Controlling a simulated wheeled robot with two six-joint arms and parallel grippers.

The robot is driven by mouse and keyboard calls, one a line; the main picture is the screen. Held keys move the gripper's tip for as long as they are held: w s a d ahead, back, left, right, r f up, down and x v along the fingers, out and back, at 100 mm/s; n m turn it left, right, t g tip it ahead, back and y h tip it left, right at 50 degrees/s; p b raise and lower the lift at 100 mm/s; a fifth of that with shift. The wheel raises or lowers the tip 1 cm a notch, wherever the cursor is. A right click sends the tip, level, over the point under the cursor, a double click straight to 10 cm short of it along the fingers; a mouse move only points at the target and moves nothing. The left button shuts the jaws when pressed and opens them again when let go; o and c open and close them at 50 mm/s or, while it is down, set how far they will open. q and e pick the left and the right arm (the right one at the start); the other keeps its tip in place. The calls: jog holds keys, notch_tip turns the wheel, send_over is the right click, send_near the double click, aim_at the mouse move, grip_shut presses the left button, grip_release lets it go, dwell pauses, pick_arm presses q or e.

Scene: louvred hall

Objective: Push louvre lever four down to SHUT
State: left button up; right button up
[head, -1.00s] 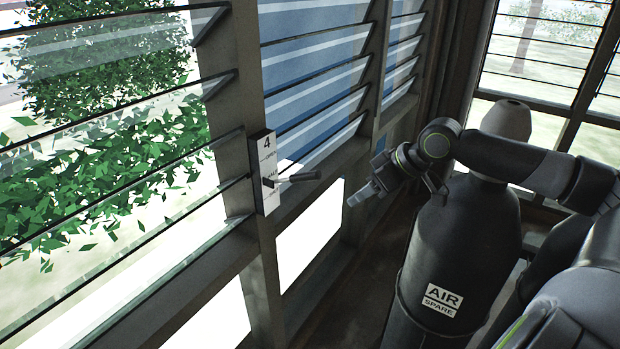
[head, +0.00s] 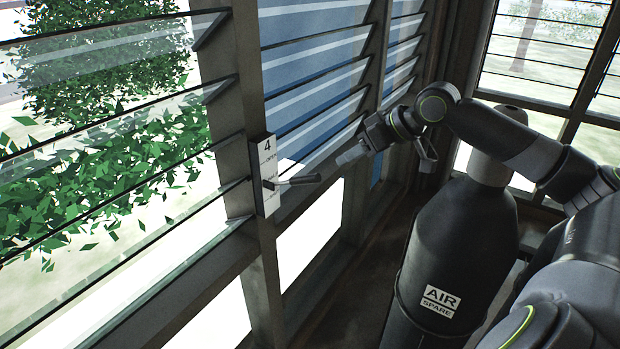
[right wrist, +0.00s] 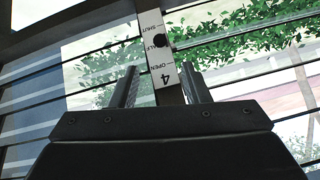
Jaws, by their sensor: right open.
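The number 4 plate (head: 268,160) is fixed to the window post, with OPEN at its top. The dark louvre lever (head: 295,181) sticks out from it towards the right, near the HALF mark. In the right wrist view the plate (right wrist: 162,60) appears upside down, and the lever's round black end (right wrist: 160,41) is by HALF, beyond the fingertips. My right gripper (head: 343,158) is open and empty, right of the lever's tip and slightly higher, apart from it. Its two fingers (right wrist: 160,70) show spread in the right wrist view. My left gripper is not in view.
A dark cylinder labelled AIR SPARE (head: 455,240) stands below my right arm. Tilted glass louvres (head: 110,170) lie left of the post, and more louvres (head: 315,80) lie to its right. The space between lever and cylinder is free.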

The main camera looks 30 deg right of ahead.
aim_at(310, 181)
jog(key=p+x, duration=0.4)
jog(key=x, duration=0.9)
jog(key=shift+w+p, duration=0.2)
jog(key=shift+p, duration=0.1)
jog(key=shift+x, duration=0.8)
jog(key=shift+s+f, duration=0.1)
jog(key=shift+s, duration=0.05)
grip_shut()
